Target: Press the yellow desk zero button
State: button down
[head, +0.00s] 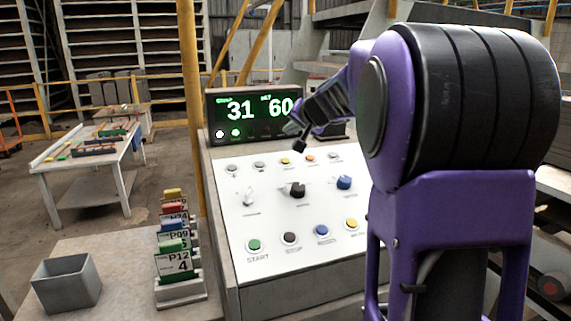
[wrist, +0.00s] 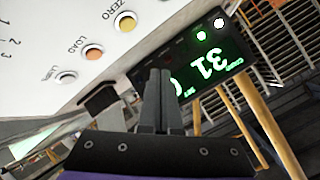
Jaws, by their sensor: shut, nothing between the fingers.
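The yellow button (wrist: 125,21) beside the label ZERO shows at the top of the wrist view. In the head view it is a small yellow button (head: 285,161) in the top row of the sloped white panel (head: 235,210). My gripper (head: 299,147) is shut and empty, with its tips near the panel's top row, just beyond the yellow button in the picture. In the wrist view my closed fingertips (wrist: 160,74) appear below and right of the button, not over it. I see no contact, but the exact gap is unclear.
An orange button (wrist: 93,52) labelled LOAD sits next to the yellow one. Black (head: 297,190) and blue (head: 344,182) knobs and a lower row of buttons are on the panel. A display (head: 252,116) reading 31 and 60 stands behind. A yellow post (head: 192,100) rises at left.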

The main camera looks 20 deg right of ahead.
jog(key=f+b, duration=0.1)
jog(key=f, duration=0.1)
jog(key=w+f+b, duration=0.1)
jog(key=f+b, duration=0.1)
jog(key=f, duration=0.1)
jog(key=shift+w+f, duration=0.2)
jog(key=shift+w+f+b, duration=0.25)
jog(key=shift+f+b, duration=0.35)
jog(key=shift+b, duration=0.05)
dwell(1.2)
jog(key=shift+w+f+b, duration=0.1)
jog(key=shift+f+b, duration=0.3)
jog(key=shift+b, duration=0.15)
jog(key=shift+w+f+b, duration=0.1)
jog(key=shift+f+b, duration=0.3)
jog(key=shift+b, duration=0.05)
dwell(0.5)
jog(key=shift+r, duration=0.15)
jog(key=shift+s+r+p, duration=0.2)
jog(key=shift+r+p, duration=0.2)
jog(key=shift+r, duration=0.25)
jog(key=shift+s+r+p, duration=0.25)
jog(key=shift+r+p, duration=0.25)
jog(key=shift+r, duration=0.3)
jog(key=shift+s+r+p, duration=0.2)
jog(key=shift+r+p, duration=0.25)
jog(key=shift+r, duration=0.35)
jog(key=shift+s+r+p, duration=0.25)
jog(key=shift+r+p, duration=0.25)
jog(key=shift+r, duration=0.3)
